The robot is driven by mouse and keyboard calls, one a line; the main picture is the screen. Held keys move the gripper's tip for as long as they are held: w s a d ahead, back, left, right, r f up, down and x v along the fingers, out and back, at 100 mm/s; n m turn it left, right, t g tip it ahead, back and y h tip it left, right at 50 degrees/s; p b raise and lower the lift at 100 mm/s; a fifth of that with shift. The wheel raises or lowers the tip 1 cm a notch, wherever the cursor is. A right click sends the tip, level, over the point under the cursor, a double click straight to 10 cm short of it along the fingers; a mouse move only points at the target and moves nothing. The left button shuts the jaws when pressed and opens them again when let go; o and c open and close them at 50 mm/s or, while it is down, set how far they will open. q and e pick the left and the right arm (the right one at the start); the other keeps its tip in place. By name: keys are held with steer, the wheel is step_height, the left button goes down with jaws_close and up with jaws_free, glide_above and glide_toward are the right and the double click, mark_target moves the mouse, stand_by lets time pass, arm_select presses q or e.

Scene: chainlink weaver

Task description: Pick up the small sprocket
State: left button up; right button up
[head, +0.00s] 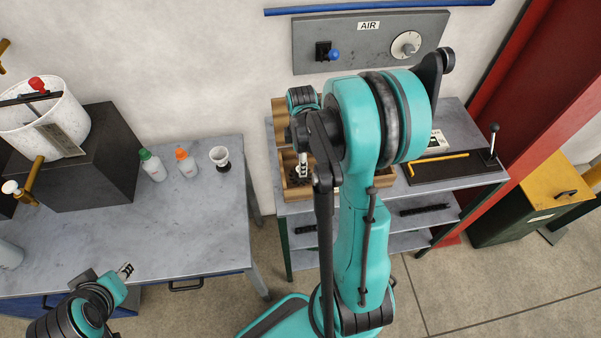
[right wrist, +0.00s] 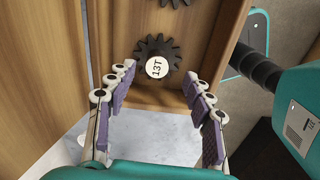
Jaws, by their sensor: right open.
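A dark toothed sprocket with a white hub marked "13T" (right wrist: 157,50) lies on a wooden surface in the right wrist view. A second dark sprocket (right wrist: 175,2) is cut off by the top edge, so I cannot compare their sizes. My right gripper (right wrist: 159,76) is open and empty. Its fingertips are on either side of the 13T sprocket's near edge; I cannot tell the gap to it. In the head view my right gripper (head: 303,168) is over the wooden box (head: 296,193), partly hidden by my arm. My left gripper (head: 126,270) is over the left table, apparently empty.
The shelf bench (head: 460,120) also carries a black tray with a yellow bar (head: 437,158).

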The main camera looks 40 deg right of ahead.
mark_target(295, 177)
steer(key=f, duration=0.5)
steer(key=shift+w+f+b, duration=0.1)
steer(key=shift+w+b, duration=0.15)
steer(key=shift+b, duration=0.1)
jaws_close()
